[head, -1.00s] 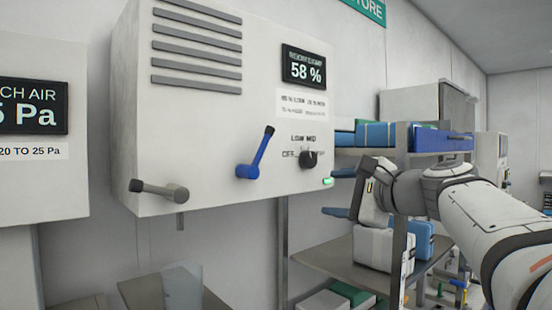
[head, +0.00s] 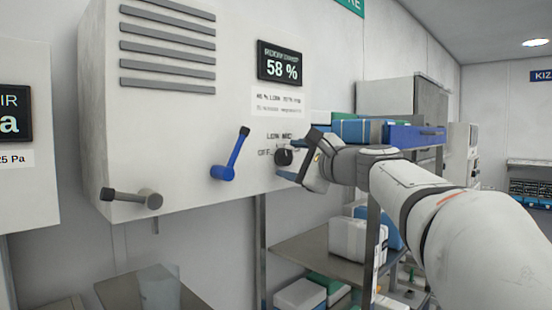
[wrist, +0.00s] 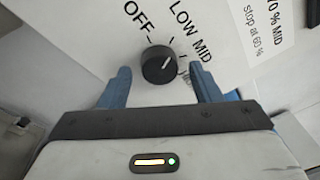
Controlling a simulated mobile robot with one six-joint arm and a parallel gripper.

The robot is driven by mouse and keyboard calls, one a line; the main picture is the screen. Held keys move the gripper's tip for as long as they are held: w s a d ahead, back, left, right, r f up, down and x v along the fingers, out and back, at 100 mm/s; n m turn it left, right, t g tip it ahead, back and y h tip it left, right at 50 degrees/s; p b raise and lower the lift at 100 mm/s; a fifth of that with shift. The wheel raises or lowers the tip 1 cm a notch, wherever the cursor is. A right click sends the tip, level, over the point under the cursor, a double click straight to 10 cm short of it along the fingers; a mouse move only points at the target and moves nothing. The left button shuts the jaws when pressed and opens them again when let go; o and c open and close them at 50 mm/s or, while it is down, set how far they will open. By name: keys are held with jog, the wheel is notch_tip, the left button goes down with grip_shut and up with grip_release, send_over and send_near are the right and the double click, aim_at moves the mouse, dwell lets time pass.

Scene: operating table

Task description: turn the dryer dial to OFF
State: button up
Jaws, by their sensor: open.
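The dryer dial (head: 284,157) is a small round black knob on the front of the white dryer box (head: 190,110), near its lower right corner. In the head view my gripper (head: 298,160) is close to the dial from the right.
A blue lever (head: 230,155) and a grey lever (head: 130,197) stick out from the box, left of the dial. A display (head: 280,64) reads 58 %. A metal shelf (head: 310,248) with packs stands below and behind my arm.

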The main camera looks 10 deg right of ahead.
jog(key=c, duration=0.9)
jog(key=shift+d, duration=0.15)
jog(key=shift+c, duration=0.4)
jog(key=b, duration=0.1)
jog(key=n+b, duration=0.1)
jog(key=b, duration=0.1)
jog(key=shift+f, duration=0.25)
jog(key=n+b, duration=0.2)
jog(key=b, duration=0.2)
jog(key=shift+f+n+y+b, duration=0.15)
jog(key=shift+n+y+b, duration=0.15)
jog(key=shift+n+b, duration=0.1)
jog(key=n+b, duration=0.3)
jog(key=b, duration=0.1)
jog(key=shift+n+t, duration=0.3)
jog(key=shift+r+n+y+b, duration=0.2)
jog(key=shift+n+b, duration=0.55)
jog(key=shift+b, duration=0.05)
jog(key=shift+r+n+y+b, duration=0.15)
jog(key=shift+n+y+b, duration=0.05)
jog(key=shift+n+b, duration=0.55)
